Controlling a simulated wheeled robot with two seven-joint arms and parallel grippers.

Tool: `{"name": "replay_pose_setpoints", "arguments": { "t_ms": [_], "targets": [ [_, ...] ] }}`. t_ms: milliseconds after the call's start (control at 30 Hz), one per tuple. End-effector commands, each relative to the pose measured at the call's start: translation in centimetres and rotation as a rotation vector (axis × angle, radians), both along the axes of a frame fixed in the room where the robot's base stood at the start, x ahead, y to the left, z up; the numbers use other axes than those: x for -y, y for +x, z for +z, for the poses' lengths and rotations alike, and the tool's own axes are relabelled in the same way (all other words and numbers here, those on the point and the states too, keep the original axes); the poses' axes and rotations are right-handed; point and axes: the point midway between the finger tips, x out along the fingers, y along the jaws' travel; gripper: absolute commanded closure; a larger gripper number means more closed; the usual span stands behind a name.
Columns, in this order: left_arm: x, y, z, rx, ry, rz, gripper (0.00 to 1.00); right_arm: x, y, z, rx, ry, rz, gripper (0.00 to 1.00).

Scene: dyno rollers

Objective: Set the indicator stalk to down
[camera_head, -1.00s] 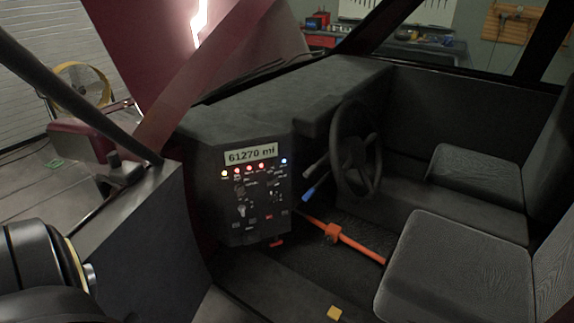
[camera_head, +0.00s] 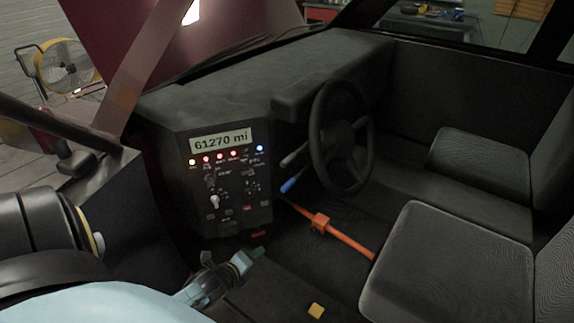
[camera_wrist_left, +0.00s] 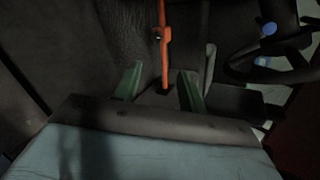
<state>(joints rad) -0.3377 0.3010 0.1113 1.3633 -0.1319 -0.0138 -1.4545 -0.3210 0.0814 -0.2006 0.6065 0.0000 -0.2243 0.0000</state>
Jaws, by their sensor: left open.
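Two stalks stick out beside the steering wheel (camera_head: 340,137): a grey one (camera_head: 295,156) and, below it, a blue-tipped one (camera_head: 290,185). I cannot tell which is the indicator stalk. In the left wrist view a blue tip (camera_wrist_left: 268,29) shows at the upper right, near the dark wheel (camera_wrist_left: 290,70). My left gripper (camera_head: 257,253) is low in the cab, below the dash panel and well apart from both stalks. In the left wrist view its green fingers (camera_wrist_left: 160,88) are spread with nothing between them. My right gripper is not in view.
An orange bar (camera_head: 345,238) with a clamp crosses the footwell ahead of my left gripper. The dash panel (camera_head: 230,180) with lights and switches stands left of the wheel. A yellow block (camera_head: 316,310) lies on the floor. Grey seats (camera_head: 435,265) fill the right.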

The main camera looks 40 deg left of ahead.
Motion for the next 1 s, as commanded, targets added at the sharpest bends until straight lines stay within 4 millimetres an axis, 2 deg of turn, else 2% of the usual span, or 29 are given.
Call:
{"name": "replay_pose_setpoints", "arguments": {
  "t_ms": [33,100,200,300,400,500,667,1000],
  "targets": [
    [-1.2,1.8,3.3,0.063,0.141,-0.069,0.59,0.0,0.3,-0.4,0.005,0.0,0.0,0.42],
    [-2.2,3.8,7.8,0.136,0.348,-0.156,0.59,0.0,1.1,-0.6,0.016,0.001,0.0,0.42],
    [-3.1,5.6,13.5,0.221,0.61,-0.241,0.59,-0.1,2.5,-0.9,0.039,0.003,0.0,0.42],
    [-3.4,6.5,17.7,0.277,0.811,-0.289,0.59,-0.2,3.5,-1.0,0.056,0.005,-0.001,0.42],
    [-3.4,6.9,20.2,0.308,0.938,-0.312,0.59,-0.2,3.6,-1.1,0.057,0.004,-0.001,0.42],
    [-3.4,7.3,21.4,0.322,0.996,-0.321,0.59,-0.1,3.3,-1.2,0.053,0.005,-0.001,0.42],
    [-3.6,8.9,21.6,0.326,1.007,-0.322,0.59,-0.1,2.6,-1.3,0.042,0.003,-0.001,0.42],
    [-4.3,15.1,21.6,0.324,1.003,-0.32,0.59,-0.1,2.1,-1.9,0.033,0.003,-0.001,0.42]
  ]
}}
